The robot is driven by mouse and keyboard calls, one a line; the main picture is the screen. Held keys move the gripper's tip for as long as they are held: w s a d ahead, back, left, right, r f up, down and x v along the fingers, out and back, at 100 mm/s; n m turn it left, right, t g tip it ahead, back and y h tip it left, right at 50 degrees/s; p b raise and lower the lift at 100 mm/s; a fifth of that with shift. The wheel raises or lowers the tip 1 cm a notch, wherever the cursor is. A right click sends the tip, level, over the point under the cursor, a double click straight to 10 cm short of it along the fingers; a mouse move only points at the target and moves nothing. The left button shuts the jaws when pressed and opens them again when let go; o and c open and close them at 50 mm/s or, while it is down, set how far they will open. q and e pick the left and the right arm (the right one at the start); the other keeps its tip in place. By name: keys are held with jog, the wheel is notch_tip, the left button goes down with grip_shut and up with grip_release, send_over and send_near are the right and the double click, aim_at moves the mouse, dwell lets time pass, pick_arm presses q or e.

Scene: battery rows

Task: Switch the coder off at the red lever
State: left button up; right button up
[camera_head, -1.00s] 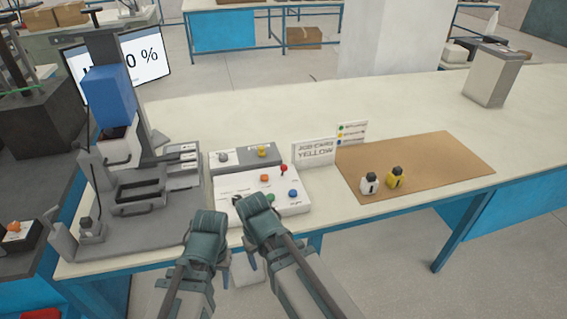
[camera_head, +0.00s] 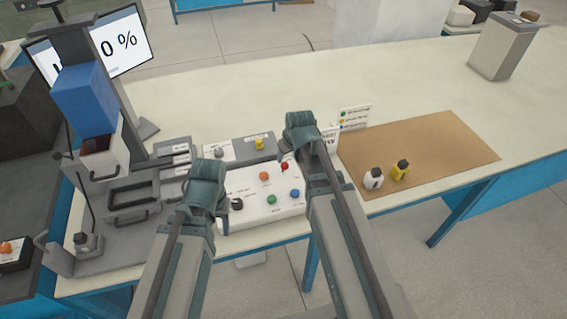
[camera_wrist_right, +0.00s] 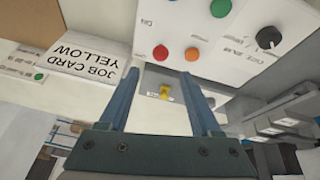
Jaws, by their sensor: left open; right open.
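The red lever (camera_head: 285,166) stands at the back right of the white control panel (camera_head: 250,205). In the right wrist view its red round top (camera_wrist_right: 160,52) is just beyond my finger tips, beside an orange knob (camera_wrist_right: 191,54). My right gripper (camera_head: 298,150) is over the panel's back right, close to the lever. In the right wrist view its two fingers (camera_wrist_right: 161,80) are apart and empty; I see no contact with the lever. My left gripper (camera_head: 218,208) is at the panel's left edge, open, its fingers mostly hidden behind its body.
The panel also has green (camera_head: 272,199), blue (camera_head: 294,193) and black (camera_head: 237,204) knobs. Behind it is a grey box with a yellow knob (camera_head: 259,143). A job card (camera_wrist_right: 85,62) stands nearby. Two small bottles stand on the brown mat (camera_head: 440,145). The grey machine (camera_head: 120,215) is left.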

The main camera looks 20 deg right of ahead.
aim_at(284, 168)
jog(key=shift+f, duration=0.15)
jog(key=b+x, duration=1.2)
jog(key=x, duration=0.1)
jog(key=shift+w+a+f+b, duration=0.1)
jog(key=shift+f+b, duration=0.15)
jog(key=shift+b, duration=0.1)
grip_shut()
dwell(1.0)
